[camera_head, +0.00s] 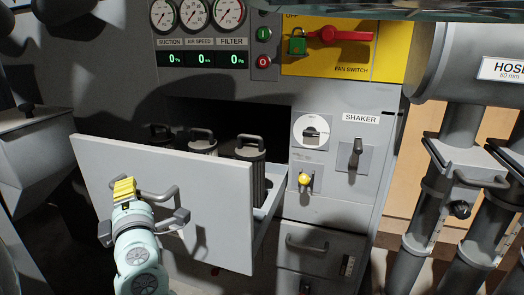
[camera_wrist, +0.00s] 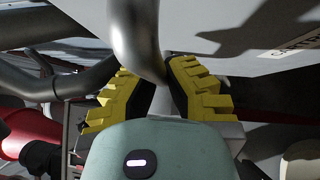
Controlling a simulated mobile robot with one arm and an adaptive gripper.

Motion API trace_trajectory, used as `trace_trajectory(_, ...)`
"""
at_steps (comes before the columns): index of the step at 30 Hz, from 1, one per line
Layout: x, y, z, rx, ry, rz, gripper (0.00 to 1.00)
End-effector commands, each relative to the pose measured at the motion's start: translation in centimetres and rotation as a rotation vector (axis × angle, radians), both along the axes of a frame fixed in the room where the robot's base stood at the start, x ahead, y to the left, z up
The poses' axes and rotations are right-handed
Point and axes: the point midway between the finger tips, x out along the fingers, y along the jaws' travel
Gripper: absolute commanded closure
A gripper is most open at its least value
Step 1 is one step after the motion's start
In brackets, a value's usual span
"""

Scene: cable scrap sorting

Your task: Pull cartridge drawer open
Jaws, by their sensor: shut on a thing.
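The cartridge drawer (camera_head: 205,215) is pulled out of the cabinet, its pale front panel standing well forward of the opening. Several dark cylindrical cartridges (camera_head: 250,146) with top handles stand in it behind the panel. My gripper (camera_head: 124,188), with yellow ridged fingers, is at the left part of the panel, shut on the grey bar handle (camera_head: 165,193). In the wrist view the handle (camera_wrist: 137,40) passes down between the two yellow fingers (camera_wrist: 163,90). The handle's left end is mostly hidden by the fingers in the head view.
Right of the opening are a shaker lever (camera_head: 357,150), a yellow knob (camera_head: 305,179) and a lower compartment handle (camera_head: 306,243). A red fan switch handle (camera_head: 340,36) with a green padlock (camera_head: 297,42) is above. Grey hose pipes (camera_head: 430,190) stand at right, a grey bin (camera_head: 35,150) at left.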

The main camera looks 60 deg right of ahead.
Motion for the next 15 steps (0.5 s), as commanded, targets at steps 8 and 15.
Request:
trace_trajectory(8, 0.05, 0.02, 0.12, -0.002, -0.002, 0.001, 0.75)
trace_trajectory(15, 0.02, -0.02, 0.04, -0.001, 0.0, 0.0, 0.54)
